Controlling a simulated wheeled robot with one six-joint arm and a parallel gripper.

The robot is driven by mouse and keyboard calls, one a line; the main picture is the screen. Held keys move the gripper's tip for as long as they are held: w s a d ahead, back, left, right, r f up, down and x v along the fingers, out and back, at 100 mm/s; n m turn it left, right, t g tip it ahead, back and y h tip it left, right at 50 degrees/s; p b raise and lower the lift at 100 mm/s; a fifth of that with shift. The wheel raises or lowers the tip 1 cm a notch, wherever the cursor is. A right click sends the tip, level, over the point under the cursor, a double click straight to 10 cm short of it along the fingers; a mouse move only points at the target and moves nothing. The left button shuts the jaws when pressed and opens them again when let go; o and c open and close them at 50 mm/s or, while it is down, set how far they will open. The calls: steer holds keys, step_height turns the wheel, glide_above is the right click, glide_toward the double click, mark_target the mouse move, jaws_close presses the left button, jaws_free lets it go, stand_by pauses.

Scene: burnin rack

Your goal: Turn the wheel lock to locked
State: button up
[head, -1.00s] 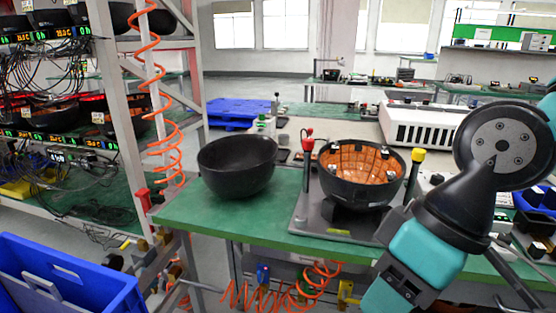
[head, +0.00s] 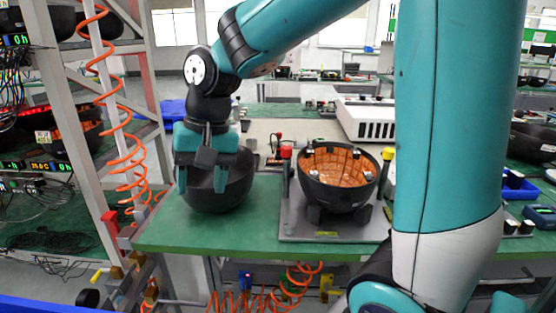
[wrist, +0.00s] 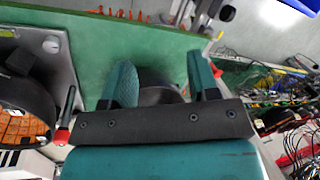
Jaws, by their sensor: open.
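I cannot make out for certain which part is the wheel lock, and no lock marking is readable. My gripper (head: 203,183) is open, pointing down in front of and over the plain black bowl (head: 232,192) on the green bench. In the wrist view my gripper (wrist: 160,72) has its two teal fingers apart, with part of the dark bowl (wrist: 158,96) showing between them. I cannot tell whether the fingers touch it. A black bowl with an orange inside (head: 338,180) sits on a grey fixture plate (head: 300,231), beside a red-topped post (head: 287,153) and a yellow-topped post (head: 387,155).
The green bench (head: 172,229) has bare room at its front left. A rack (head: 69,112) with an orange coiled hose (head: 121,147) stands at the left. A white vented box (head: 370,118) is behind the fixture. A blue crate edge (head: 45,303) shows at the bottom left.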

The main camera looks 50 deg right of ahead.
steer(key=w+d+r+m+h+p, duration=0.1)
steer(key=w+d+r+m+p, duration=0.1)
steer(key=w+d+m, duration=0.5)
steer(key=w+d+r+m+h+p, duration=0.1)
steer(key=w+d+m, duration=0.25)
steer(key=d, duration=0.55)
steer(key=d+f+m+g+p, duration=0.1)
steer(key=d+f+m+p, duration=0.15)
steer(key=d+m, duration=1.5)
steer(key=d+f+n, duration=0.1)
steer(key=f, duration=0.4)
steer(key=d+f+n, duration=0.1)
steer(key=f, duration=0.4)
steer(key=f+n+p, duration=0.1)
steer(key=f+n, duration=0.1)
steer(key=f, duration=0.4)
steer(key=shift+w+d, duration=0.3)
steer(key=shift+d, duration=0.1)
steer(key=c, duration=0.9)
steer(key=shift+c, duration=0.2)
